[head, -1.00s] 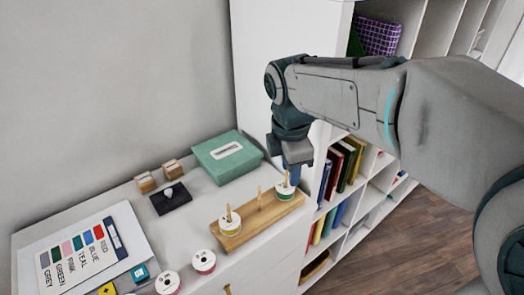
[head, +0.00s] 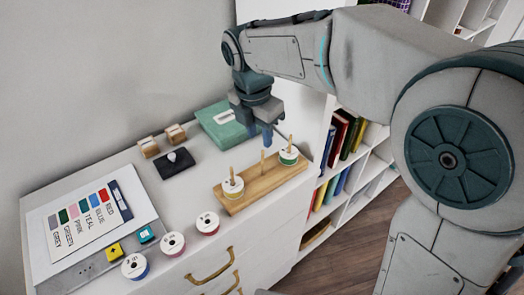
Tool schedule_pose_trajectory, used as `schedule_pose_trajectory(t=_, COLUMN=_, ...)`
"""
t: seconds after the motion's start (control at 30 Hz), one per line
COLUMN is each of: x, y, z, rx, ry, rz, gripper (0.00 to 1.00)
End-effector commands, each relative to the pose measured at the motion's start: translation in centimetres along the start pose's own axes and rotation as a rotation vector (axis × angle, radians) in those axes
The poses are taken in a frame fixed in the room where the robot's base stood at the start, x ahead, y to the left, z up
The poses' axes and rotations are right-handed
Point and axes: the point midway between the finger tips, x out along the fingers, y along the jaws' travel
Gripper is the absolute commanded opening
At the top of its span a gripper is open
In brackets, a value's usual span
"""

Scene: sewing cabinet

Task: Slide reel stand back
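The reel stand (head: 249,195) is a light wooden board with upright pegs near the front right edge of the cabinet top. One reel with a yellowish band (head: 233,187) sits on its left peg, and a green-banded reel (head: 289,155) sits on its right peg. The middle peg (head: 263,162) is bare. My gripper (head: 267,138) points down behind the stand's right half, by the middle peg in the picture. I cannot tell whether it touches the stand. Its fingers are seen edge-on, so their opening is unclear.
Several loose reels (head: 172,244) stand along the front edge. A teal box (head: 215,128) is behind my gripper, with a dark block (head: 174,163) and wooden blocks (head: 149,147) to its left. A colour chart (head: 75,215) lies at left. Bookshelves (head: 375,165) stand at right.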

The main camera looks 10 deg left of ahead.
Motion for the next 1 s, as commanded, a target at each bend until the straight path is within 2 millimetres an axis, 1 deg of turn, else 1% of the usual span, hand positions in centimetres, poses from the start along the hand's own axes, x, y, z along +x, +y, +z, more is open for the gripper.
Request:
schedule_pose_trajectory(t=0.03, x=1.1, y=-0.1, z=-0.1, rx=-0.001, ry=0.002, rz=-0.006, gripper=0.33)
schedule_pose_trajectory(t=0.3, x=6.4, y=-0.1, z=-0.1, rx=-0.001, ry=0.002, rz=-0.006, gripper=0.33)
schedule_pose_trajectory(t=0.5, x=9.7, y=-0.1, z=-0.1, rx=0.001, ry=0.002, rz=-0.004, gripper=0.33)
schedule_pose_trajectory(t=0.7, x=11.3, y=0.0, z=0.0, rx=0.001, ry=0.001, rz=-0.001, gripper=0.33)
schedule_pose_trajectory(t=1.0, x=11.6, y=-0.1, z=0.0, rx=0.001, ry=0.000, rz=-0.001, gripper=0.33)
